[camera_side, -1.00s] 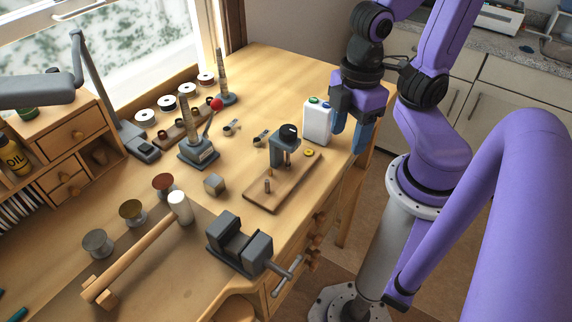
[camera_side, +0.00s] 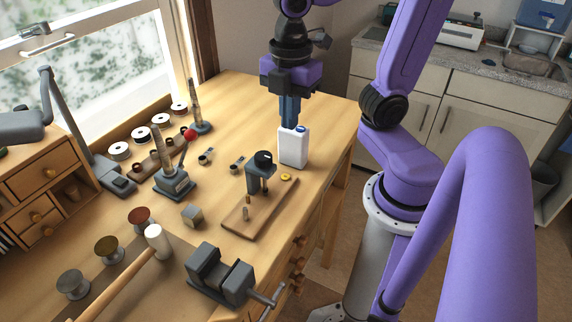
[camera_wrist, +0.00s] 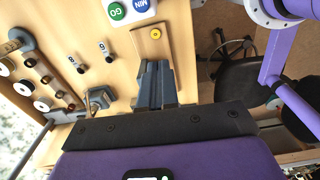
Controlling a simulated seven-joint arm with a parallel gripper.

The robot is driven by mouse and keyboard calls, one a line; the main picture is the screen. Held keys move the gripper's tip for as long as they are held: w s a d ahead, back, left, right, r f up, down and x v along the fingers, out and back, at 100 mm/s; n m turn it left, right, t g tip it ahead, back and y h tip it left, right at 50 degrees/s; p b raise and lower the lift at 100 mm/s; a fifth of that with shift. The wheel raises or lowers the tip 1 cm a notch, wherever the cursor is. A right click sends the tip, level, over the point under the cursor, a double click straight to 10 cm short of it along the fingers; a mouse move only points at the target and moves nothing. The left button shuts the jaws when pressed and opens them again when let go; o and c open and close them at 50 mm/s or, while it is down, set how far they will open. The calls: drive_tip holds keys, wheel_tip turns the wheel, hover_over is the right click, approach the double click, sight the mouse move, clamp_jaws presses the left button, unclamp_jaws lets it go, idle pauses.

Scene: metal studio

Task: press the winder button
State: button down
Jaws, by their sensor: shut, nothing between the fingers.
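The white box (camera_side: 293,150) stands upright on the workbench near its right edge. Its blue button (camera_side: 301,128) shows on top in the side view. In the wrist view the box's green button (camera_wrist: 116,10), lettered "GO", and its blue lettered button (camera_wrist: 141,5) show at the top edge. My gripper (camera_side: 289,126) points down with its blue fingers together and empty. In the side view its tips overlap the box's top left, hiding the green button. In the wrist view the fingertips (camera_wrist: 155,64) appear apart from both buttons. Contact is unclear.
A grey vise (camera_side: 220,277) and mallet (camera_side: 157,240) lie nearer. The bench behind the box is clear.

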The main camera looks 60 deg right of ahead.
sight(287, 176)
drive_tip(key=shift+w+d+r+n, duration=0.15)
drive_tip(key=shift+w+r+n, duration=0.15)
drive_tip(key=shift+w+r, duration=0.1)
drive_tip(key=shift+f, duration=0.15)
wheel_tip(287, 176, down, 14)
drive_tip(key=shift+r, duration=0.1)
idle(0.6)
idle(0.3)
